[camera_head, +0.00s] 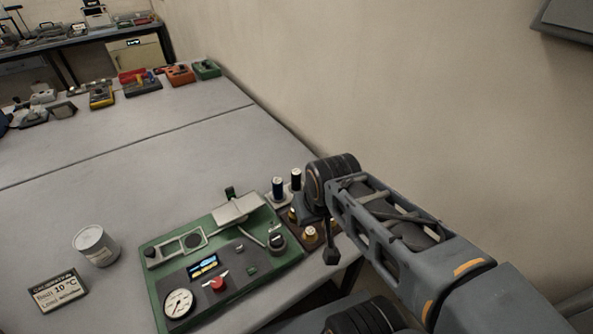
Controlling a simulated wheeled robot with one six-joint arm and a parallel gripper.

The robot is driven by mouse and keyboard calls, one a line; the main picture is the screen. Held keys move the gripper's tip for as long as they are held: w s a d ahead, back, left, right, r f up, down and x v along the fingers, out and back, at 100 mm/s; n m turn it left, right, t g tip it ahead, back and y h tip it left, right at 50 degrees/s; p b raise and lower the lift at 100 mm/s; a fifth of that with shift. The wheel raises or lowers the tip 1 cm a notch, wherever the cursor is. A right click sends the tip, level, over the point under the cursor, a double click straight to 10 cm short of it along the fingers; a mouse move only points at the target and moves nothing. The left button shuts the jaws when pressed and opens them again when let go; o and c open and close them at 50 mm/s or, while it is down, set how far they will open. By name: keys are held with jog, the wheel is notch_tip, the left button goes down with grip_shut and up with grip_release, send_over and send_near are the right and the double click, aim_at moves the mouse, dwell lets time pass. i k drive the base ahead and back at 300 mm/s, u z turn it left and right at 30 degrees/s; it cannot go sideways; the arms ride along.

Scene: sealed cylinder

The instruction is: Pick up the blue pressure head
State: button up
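A small dark blue cylinder with a pale top (278,187), which looks like the blue pressure head, stands upright just left of my arm's end. A similar dark cylinder with a pale top (296,177) stands behind it to the right; its colour is hard to tell. My gripper (331,257) points down at the table's right edge, to the right of and nearer than the blue piece, and apart from it. The gripper shows small and dark; whether its fingers are open or shut cannot be made out. My arm's end partly hides the rack area.
Yellowish pieces (311,234) stand in a brown rack close to my gripper. A green calibrator case (160,313) with a gauge lies left of it. A white can (95,245) and a sign (60,291) are further left. The wall (400,90) runs along the right.

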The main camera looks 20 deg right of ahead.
aim_at(278, 195)
jog(key=k, duration=1)
jog(key=u, duration=1.6)
jog(key=i, duration=1)
jog(key=z, duration=1.85)
